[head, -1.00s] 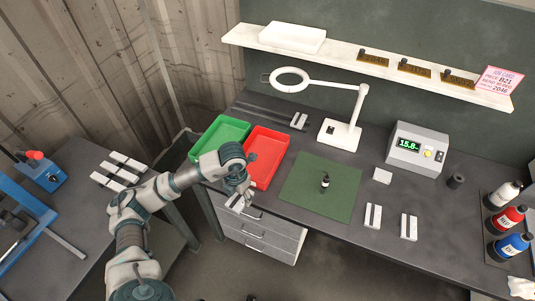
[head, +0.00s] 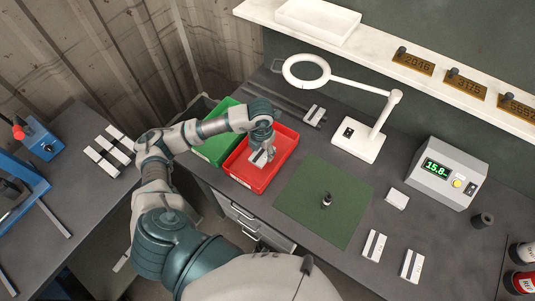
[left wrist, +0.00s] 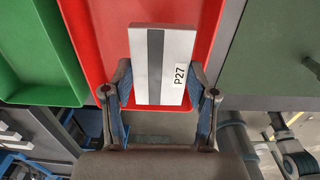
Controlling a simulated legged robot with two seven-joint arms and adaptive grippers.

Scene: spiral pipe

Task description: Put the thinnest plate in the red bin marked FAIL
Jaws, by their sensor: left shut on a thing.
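My left gripper (head: 261,150) is shut on a light grey plate (head: 258,158) over the red bin (head: 250,180). In the left wrist view the plate (left wrist: 176,65) has a dark stripe and a label P27, and sits between the two fingers (left wrist: 160,95). The red bin (left wrist: 95,35) lies behind and below it. I cannot tell how far above the bin floor the plate is. No FAIL mark is readable. My right gripper is not in view.
The green bin (head: 214,150) stands left of the red one. A magnifier lamp (head: 360,140) and a meter reading 15.8 (head: 445,172) stand behind.

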